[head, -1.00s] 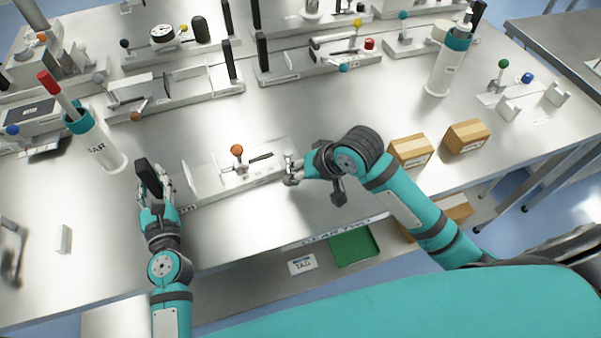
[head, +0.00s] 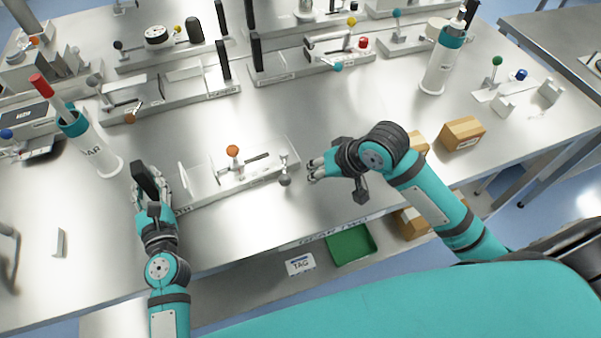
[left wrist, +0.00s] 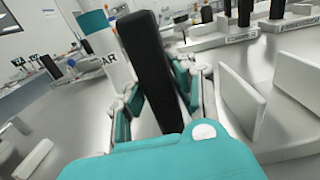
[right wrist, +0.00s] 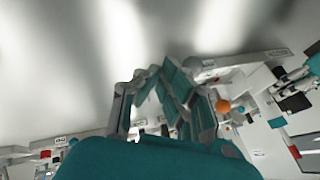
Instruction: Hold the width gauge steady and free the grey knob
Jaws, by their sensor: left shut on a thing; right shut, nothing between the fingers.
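The width gauge (head: 235,185) is a light metal base with upright plates and an orange-topped lever (head: 232,151), near the front of the bench. Its grey knob (head: 285,181) sits at the right end, with nothing gripping it. My left gripper (head: 150,187) is shut on the black upright handle (head: 147,180) at the gauge's left end. The handle (left wrist: 150,70) stands between the fingers in the left wrist view, beside the gauge's pale plates (left wrist: 240,100). My right gripper (head: 314,171) is shut and empty, just right of the grey knob and apart from it.
Similar fixtures (head: 170,90) line the back. White cylinders stand at the left (head: 95,150) and right (head: 440,65). Cardboard boxes (head: 462,133) lie right of my right arm. A green tray (head: 352,243) and a TAG card (head: 300,264) are below the front edge.

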